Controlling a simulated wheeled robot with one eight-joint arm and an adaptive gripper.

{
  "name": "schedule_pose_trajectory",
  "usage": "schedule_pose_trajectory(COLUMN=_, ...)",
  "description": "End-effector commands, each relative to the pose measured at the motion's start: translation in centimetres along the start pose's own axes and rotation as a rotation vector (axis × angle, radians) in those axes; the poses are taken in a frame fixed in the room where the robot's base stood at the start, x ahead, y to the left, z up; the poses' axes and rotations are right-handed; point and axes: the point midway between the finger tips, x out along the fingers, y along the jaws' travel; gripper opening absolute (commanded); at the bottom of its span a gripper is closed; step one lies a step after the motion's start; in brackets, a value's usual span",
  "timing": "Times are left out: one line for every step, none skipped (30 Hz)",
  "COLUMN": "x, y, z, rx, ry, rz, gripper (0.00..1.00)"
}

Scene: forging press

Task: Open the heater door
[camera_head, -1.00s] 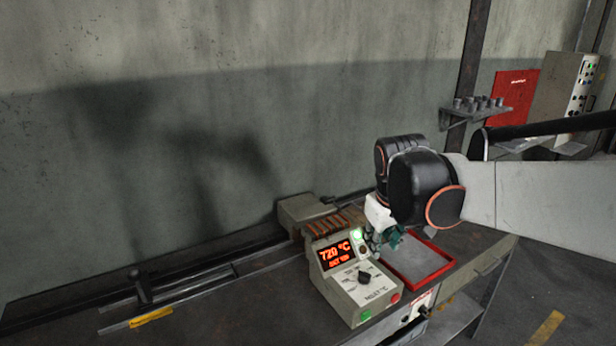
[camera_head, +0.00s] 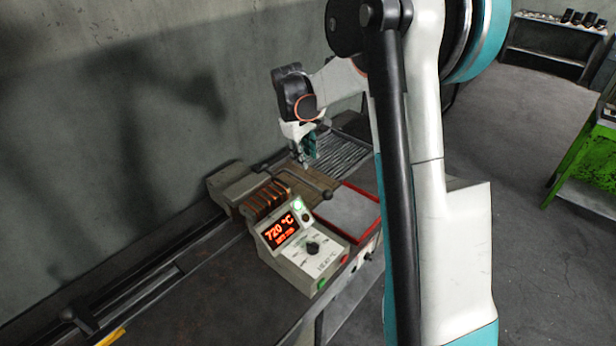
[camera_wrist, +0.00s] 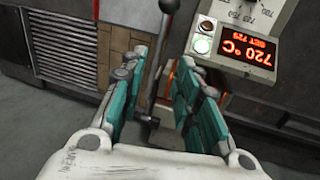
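The heater shows in the head view as a brown brick-like block (camera_head: 290,182) beside the control box (camera_head: 305,250). A dark lever with a round knob (camera_head: 327,195) lies by the block. In the wrist view the lever (camera_wrist: 154,65) runs between the two teal fingers of my gripper (camera_wrist: 160,75), with its knob near the top edge. The fingers are apart, with gaps beside the rod. The gripper also shows over the heater's far side in the head view (camera_head: 308,150). An orange glow shows near the right finger. I cannot make out the door's edges or how far it stands open.
The control box reads 720 °C and stands close to the gripper in the wrist view (camera_wrist: 250,45). A red-rimmed tray (camera_head: 364,191) lies right of the heater. A ribbed grey surface (camera_head: 345,152) lies behind it. A green stand (camera_head: 585,165) is at far right.

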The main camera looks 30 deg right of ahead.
Motion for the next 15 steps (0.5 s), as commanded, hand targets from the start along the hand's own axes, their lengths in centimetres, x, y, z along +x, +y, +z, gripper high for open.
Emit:
schedule_pose_trajectory(x=1.0, y=0.0, z=0.0, rx=0.001, ry=0.0, rz=0.0, gripper=0.3)
schedule_pose_trajectory(x=1.6, y=0.0, z=0.0, rx=0.001, ry=0.0, rz=0.0, gripper=0.3)
schedule_pose_trajectory(x=2.3, y=0.0, z=0.0, rx=0.001, ry=0.0, rz=0.0, gripper=0.3)
schedule_pose_trajectory(x=2.9, y=0.0, z=0.0, rx=0.001, ry=0.0, rz=0.0, gripper=0.3)
schedule_pose_trajectory(x=3.5, y=0.0, z=0.0, rx=0.001, ry=0.001, rz=0.0, gripper=0.3)
schedule_pose_trajectory(x=4.3, y=0.0, z=-0.1, rx=0.001, ry=0.001, rz=0.0, gripper=0.3)
schedule_pose_trajectory(x=4.9, y=0.0, z=-0.1, rx=0.001, ry=0.001, rz=0.0, gripper=0.3)
schedule_pose_trajectory(x=5.5, y=0.0, z=-0.1, rx=0.001, ry=0.001, rz=0.0, gripper=0.3)
schedule_pose_trajectory(x=6.3, y=0.0, z=-0.1, rx=0.001, ry=0.001, rz=0.0, gripper=0.3)
schedule_pose_trajectory(x=6.9, y=0.0, z=0.0, rx=0.001, ry=0.001, rz=0.0, gripper=0.3)
schedule_pose_trajectory(x=7.4, y=0.0, z=0.0, rx=0.001, ry=0.001, rz=0.0, gripper=0.3)
schedule_pose_trajectory(x=8.1, y=0.0, z=-0.1, rx=0.001, ry=0.001, rz=0.0, gripper=0.3)
schedule_pose_trajectory(x=8.6, y=0.0, z=0.0, rx=0.001, ry=0.001, rz=0.0, gripper=0.3)
schedule_pose_trajectory(x=9.1, y=0.0, z=0.0, rx=0.001, ry=0.001, rz=0.0, gripper=0.3)
schedule_pose_trajectory(x=9.7, y=0.0, z=0.0, rx=0.001, ry=0.001, rz=0.0, gripper=0.3)
